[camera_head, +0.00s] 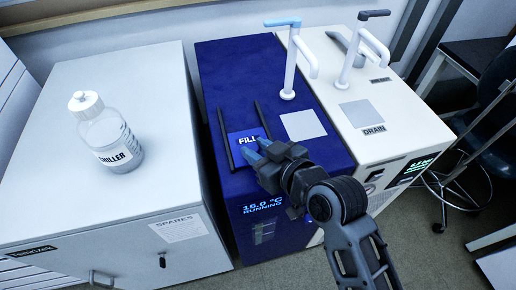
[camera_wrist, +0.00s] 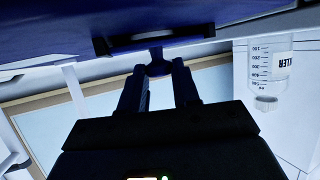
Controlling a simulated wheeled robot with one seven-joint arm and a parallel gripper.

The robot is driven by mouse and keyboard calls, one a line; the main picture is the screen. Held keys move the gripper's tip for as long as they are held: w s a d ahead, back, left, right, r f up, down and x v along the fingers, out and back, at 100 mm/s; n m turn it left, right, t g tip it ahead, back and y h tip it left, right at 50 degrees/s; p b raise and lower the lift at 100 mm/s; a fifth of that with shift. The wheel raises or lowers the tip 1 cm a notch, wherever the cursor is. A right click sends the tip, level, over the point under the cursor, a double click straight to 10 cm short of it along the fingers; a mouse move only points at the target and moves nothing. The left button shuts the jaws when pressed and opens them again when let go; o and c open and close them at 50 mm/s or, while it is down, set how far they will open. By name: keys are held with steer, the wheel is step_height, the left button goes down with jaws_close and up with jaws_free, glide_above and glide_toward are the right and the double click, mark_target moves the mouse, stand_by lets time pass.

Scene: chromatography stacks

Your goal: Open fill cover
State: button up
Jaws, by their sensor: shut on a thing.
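The fill cover (camera_head: 240,136) is a blue plate marked FILL between two black rails on top of the dark blue unit (camera_head: 230,70). My gripper (camera_head: 256,150) is at the front right part of the cover, partly hiding it. In the wrist view, which is upside down, my gripper (camera_wrist: 158,75) has its two fingers on either side of a small dark knob (camera_wrist: 157,62) below a dark bar on the blue surface. It is shut on this knob. How far the cover sits along the rails is hard to tell.
A bottle labelled as chiller (camera_head: 107,135) stands on the white cabinet (camera_head: 60,185) at left. A white tap with a blue handle (camera_head: 290,60) rises behind the cover. A white drain unit (camera_head: 390,145) with its own tap stands at right, close beside the blue unit.

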mark_target(253, 138)
jaws_close()
steer(key=shift+w, duration=0.1)
steer(key=shift+w+a+b, duration=0.3)
steer(key=shift+w, duration=0.55)
steer(key=shift+w+a+b, duration=0.25)
steer(key=shift+w, duration=0.6)
steer(key=o, duration=0.9)
jaws_free()
steer(key=shift+d, duration=0.1)
steer(key=shift+b+v, duration=0.3)
steer(key=shift+v, duration=3.6)
